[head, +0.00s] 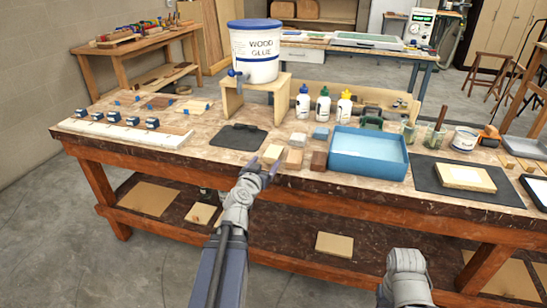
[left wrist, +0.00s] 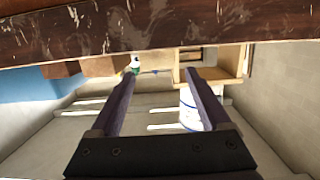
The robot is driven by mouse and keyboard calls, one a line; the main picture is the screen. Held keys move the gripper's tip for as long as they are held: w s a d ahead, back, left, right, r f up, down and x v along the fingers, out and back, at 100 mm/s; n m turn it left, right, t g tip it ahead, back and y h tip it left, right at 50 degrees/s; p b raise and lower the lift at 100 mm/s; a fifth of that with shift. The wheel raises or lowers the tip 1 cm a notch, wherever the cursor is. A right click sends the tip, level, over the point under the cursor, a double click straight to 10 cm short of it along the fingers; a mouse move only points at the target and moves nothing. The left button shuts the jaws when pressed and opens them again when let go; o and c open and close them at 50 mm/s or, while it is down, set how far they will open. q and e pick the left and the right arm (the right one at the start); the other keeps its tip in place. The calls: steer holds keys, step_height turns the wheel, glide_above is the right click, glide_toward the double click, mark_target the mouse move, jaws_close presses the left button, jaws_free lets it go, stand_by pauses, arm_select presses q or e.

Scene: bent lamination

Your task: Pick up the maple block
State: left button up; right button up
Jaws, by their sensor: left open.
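The pale maple block (head: 272,153) stands near the front edge of the workbench in the head view, at the left end of a short row of blocks. My left gripper (head: 263,169) is open and empty, just in front of the bench edge, with its fingers pointing toward that block. In the left wrist view the open fingers (left wrist: 157,75) have nothing between them. The bench edge crosses the top of that picture, and I cannot make out the maple block there. Part of my right arm shows at the lower right of the head view, but its gripper does not show.
A tan block (head: 294,158) and a dark brown block (head: 318,161) stand right of the maple block. A blue tray (head: 368,170) is beyond them. A dark mat (head: 238,136) lies to the left. Glue bottles and a bucket (head: 256,66) on a wooden stand are behind.

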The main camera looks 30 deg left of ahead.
mark_target(276, 149)
arm_select(q)
steer(key=x, duration=0.4)
steer(key=b+x, duration=0.1)
steer(key=x, duration=0.6)
steer(key=shift+w+d+f+b, duration=0.15)
steer(key=shift+w+d+b, duration=0.05)
steer(key=shift+w+b, duration=0.25)
steer(key=shift+s, duration=0.1)
steer(key=c, duration=1.2)
step_height(276, 149, up, 23)
steer(key=p, duration=2.3)
